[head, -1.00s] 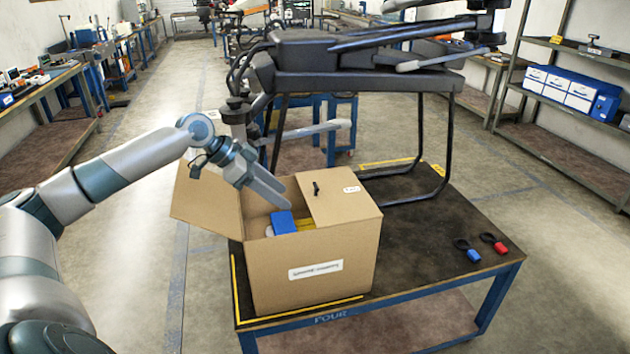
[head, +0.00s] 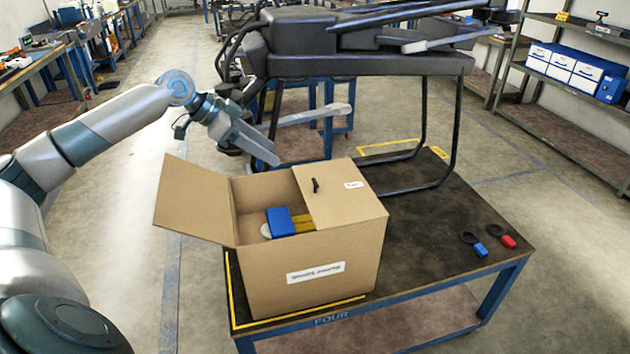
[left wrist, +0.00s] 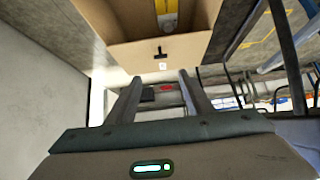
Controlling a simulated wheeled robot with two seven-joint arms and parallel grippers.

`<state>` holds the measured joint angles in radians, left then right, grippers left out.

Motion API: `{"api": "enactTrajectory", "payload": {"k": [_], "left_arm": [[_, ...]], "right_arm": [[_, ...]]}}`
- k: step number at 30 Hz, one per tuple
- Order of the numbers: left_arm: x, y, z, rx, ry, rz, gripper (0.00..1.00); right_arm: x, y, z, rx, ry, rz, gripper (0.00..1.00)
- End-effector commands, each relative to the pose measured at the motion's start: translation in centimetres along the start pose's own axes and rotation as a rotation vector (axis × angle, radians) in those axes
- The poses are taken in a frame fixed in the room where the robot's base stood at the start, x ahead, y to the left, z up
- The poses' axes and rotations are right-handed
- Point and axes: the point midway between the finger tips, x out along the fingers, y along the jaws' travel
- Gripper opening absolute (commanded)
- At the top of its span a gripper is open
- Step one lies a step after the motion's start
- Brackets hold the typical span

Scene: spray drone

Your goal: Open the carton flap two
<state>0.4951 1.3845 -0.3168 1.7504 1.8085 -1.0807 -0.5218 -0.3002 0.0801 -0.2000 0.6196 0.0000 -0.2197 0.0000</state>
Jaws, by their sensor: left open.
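The cardboard carton (head: 300,270) stands on the dark table in the head view. Its left flap (head: 192,200) is swung open outward to the left. Its right flap (head: 345,195) lies closed over the right part of the top and carries a small black tab (head: 315,186) and a white label. A blue box and a yellow item show inside the open left part. My left gripper (head: 262,155) is open and empty, above and behind the carton's far edge. In the left wrist view the black tab (left wrist: 160,53) shows ahead of the open fingers (left wrist: 160,92). My right gripper is not seen.
A large black drone (head: 370,50) on leg frames stands on the table (head: 440,240) behind the carton. Blue and red tagged loops (head: 480,250) lie at the table's right. The table between the carton and these loops is clear.

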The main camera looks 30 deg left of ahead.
Motion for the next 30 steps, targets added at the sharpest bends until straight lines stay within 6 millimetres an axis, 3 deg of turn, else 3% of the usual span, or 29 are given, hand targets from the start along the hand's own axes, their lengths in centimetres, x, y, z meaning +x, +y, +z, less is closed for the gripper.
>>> {"api": "enactTrajectory", "payload": {"k": [11,30], "left_arm": [[1.7,0.0,-0.1,-0.001,0.001,0.002,0.47],[12.5,0.1,-0.3,-0.003,0.002,0.003,0.47]], "right_arm": [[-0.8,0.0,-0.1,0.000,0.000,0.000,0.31],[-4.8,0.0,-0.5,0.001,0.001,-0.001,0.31]]}}
